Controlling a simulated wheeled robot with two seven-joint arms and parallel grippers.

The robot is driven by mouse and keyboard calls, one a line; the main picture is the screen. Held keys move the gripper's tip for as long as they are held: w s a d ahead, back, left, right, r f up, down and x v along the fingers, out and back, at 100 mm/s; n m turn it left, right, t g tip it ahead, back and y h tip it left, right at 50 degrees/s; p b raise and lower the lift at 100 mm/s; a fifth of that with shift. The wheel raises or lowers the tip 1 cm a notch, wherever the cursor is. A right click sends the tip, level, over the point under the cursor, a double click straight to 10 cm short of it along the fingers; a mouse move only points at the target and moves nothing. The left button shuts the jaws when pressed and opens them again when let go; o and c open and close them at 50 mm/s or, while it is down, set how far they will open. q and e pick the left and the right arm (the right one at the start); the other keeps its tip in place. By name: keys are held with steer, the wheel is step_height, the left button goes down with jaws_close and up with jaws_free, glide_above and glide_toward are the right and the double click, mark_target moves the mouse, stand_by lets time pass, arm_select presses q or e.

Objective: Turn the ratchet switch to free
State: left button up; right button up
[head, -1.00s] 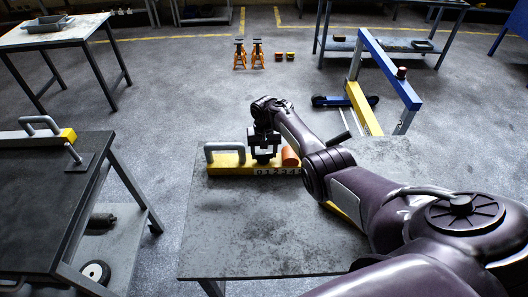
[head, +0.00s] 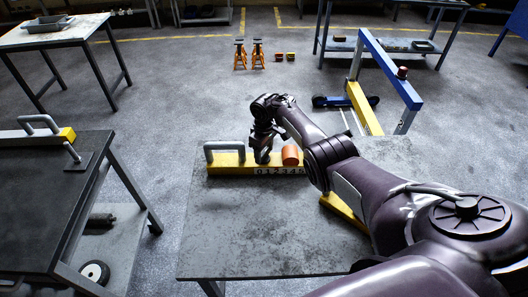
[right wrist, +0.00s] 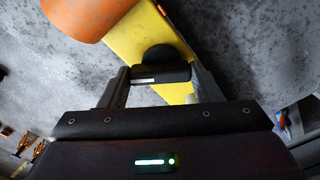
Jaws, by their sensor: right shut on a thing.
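A yellow bar (head: 230,169) with a grey handle (head: 209,150) at its left end lies on the grey table (head: 230,235). A number strip (head: 275,171) runs along its front edge, and an orange cylinder (head: 290,155) stands on its right part. My right gripper (head: 262,157) reaches down onto the bar, left of the cylinder. In the right wrist view, its fingers (right wrist: 161,84) are shut on a black switch knob (right wrist: 160,62) on the yellow bar (right wrist: 150,35). The knob's setting cannot be read. My left gripper is out of view.
Another yellow piece (head: 345,209) lies on the table, partly behind my right arm. A dark workbench (head: 40,195) stands at left with another handled bar. A blue and yellow frame (head: 390,70) stands behind at right. The table's front left is clear.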

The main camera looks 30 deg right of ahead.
mark_target(264, 152)
steer(key=n+b, duration=0.1)
steer(key=n, duration=0.2)
steer(key=shift+f+n, duration=0.1)
steer(key=shift+n, duration=0.2)
steer(key=shift+n+b, duration=0.4)
steer(key=shift+n, duration=1.2)
steer(key=o, duration=1)
step_height(264, 152, up, 8)
steer(key=shift+p, duration=0.85)
